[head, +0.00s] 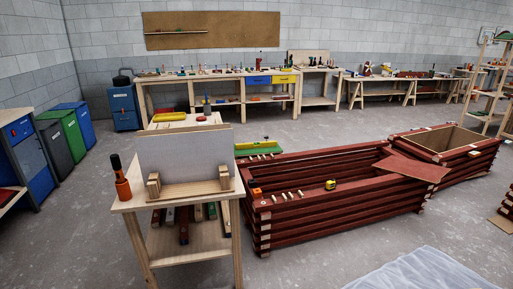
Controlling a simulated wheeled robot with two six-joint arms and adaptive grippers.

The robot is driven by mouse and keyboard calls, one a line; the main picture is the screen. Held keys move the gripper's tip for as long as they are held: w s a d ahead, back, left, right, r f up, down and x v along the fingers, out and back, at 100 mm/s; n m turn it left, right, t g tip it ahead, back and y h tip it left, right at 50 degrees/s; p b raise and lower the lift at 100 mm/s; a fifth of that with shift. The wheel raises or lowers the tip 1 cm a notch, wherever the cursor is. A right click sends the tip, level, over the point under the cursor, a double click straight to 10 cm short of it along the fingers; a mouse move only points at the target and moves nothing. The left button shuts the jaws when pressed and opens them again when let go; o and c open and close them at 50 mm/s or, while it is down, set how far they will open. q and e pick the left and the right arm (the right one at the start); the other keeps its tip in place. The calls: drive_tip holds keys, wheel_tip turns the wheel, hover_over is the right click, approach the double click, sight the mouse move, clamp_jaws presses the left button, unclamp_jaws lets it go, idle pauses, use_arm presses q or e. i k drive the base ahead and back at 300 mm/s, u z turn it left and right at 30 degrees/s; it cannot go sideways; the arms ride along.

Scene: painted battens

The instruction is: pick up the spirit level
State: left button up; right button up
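I cannot make out a spirit level for certain at this size. Several small coloured tools on the far benches are too small to tell apart. Neither of my grippers is in view in the head view.
A wooden table (205,240) stands near left, with an upright pale panel (183,155) and an orange container (123,189). Dark red batten boxes (330,213) stand to its right, one bearing a yellow tape measure (330,185). Workbenches (222,77) line the back wall. Grey floor (330,125) lies clear between.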

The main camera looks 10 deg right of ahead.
sight(274, 143)
drive_tip(key=u, duration=1.4)
drive_tip(key=i, duration=4.8)
drive_tip(key=z, duration=1.55)
drive_tip(key=i, duration=5.5)
drive_tip(key=z, duration=0.1)
